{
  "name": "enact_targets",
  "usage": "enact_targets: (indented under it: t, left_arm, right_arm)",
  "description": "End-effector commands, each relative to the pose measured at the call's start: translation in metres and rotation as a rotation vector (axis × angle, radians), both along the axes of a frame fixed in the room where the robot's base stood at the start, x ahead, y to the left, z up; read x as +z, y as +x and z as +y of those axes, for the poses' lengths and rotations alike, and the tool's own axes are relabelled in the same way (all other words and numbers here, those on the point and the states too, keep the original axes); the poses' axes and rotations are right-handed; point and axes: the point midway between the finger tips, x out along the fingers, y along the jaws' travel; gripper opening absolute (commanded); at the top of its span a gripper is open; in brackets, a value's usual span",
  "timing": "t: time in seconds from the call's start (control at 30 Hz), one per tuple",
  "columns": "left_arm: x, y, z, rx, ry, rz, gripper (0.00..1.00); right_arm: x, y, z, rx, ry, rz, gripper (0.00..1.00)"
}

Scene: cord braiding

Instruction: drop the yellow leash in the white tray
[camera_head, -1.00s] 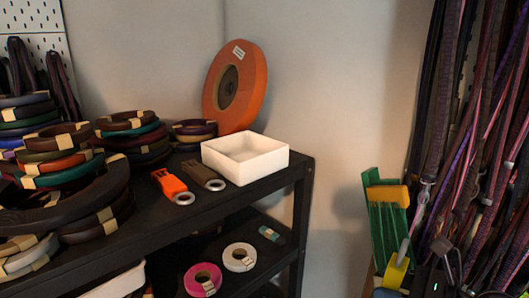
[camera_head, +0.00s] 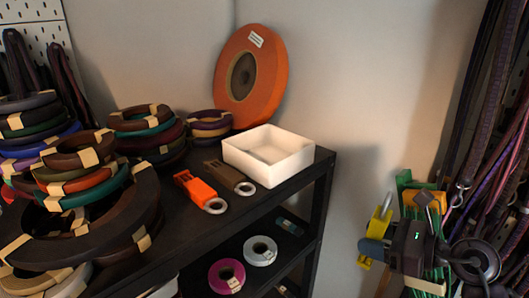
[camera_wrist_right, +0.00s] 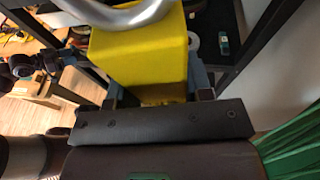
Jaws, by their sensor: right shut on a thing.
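The white tray (camera_head: 246,163) sits at the right end of the dark shelf's top, open upward. I see no leash inside it, though its floor is partly hidden by the front walls. My right gripper (camera_head: 372,248) is to the right of the shelf and lower than the tray, shut on the yellow leash (camera_head: 381,223). In the right wrist view, the yellow leash (camera_wrist_right: 138,58) shows as a yellow block between the fingers, with a silver metal ring at its far end. My left gripper is not in view.
An orange leash (camera_head: 196,188) and a brown leash (camera_head: 230,176) lie left of the tray. A large orange spool (camera_head: 262,97) leans on the wall behind it. Stacked cord coils (camera_head: 90,200) fill the shelf's left. Dark straps hang at right, near a green rack (camera_head: 405,182).

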Motion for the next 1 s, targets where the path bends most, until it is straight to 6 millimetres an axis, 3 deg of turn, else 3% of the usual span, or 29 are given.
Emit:
enact_targets:
  t: [0.57, 0.77, 1.0]
  left_arm:
    - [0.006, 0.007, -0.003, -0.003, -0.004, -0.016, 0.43]
    - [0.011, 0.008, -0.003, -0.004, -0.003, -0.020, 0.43]
    - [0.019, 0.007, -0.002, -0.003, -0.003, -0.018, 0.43]
  right_arm:
    - [0.004, 0.001, 0.001, 0.003, 0.001, -0.002, 0.19]
    - [0.034, 0.013, 0.010, 0.022, 0.000, -0.008, 0.19]
    - [0.088, 0.037, 0.036, 0.074, 0.000, -0.006, 0.19]
